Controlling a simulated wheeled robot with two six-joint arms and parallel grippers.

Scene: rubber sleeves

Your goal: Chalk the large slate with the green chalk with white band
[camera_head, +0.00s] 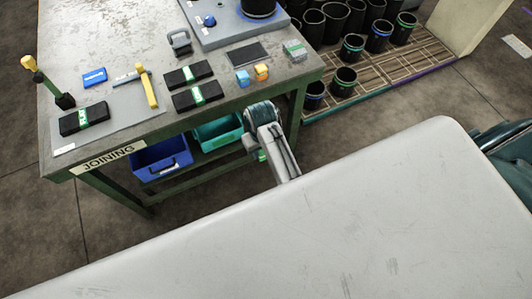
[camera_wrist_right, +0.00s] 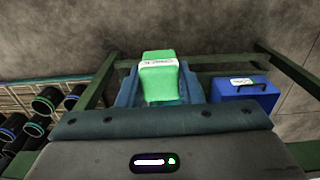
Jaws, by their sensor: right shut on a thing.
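My right gripper (camera_head: 257,150) is just off the table's front edge, near its right corner. In the wrist view its fingers (camera_wrist_right: 160,88) are shut on a bright green block with a white band, the green chalk (camera_wrist_right: 160,80). The band carries small print too small to read. In the head view only a sliver of the chalk (camera_head: 262,156) shows beside my grey wrist. A dark flat rectangle that looks like a slate (camera_head: 246,54) lies on the table, apart from the gripper. I cannot tell its size class. My left gripper is out of view.
The table (camera_head: 115,70), marked JOINING, holds black blocks with green labels (camera_head: 188,74), a hammer-like yellow tool (camera_head: 149,90), small orange and blue blocks (camera_head: 261,71) and a grey plate (camera_head: 215,30). Blue (camera_head: 160,158) and teal bins (camera_head: 218,133) sit below. Black sleeves stand on a pallet (camera_head: 385,62).

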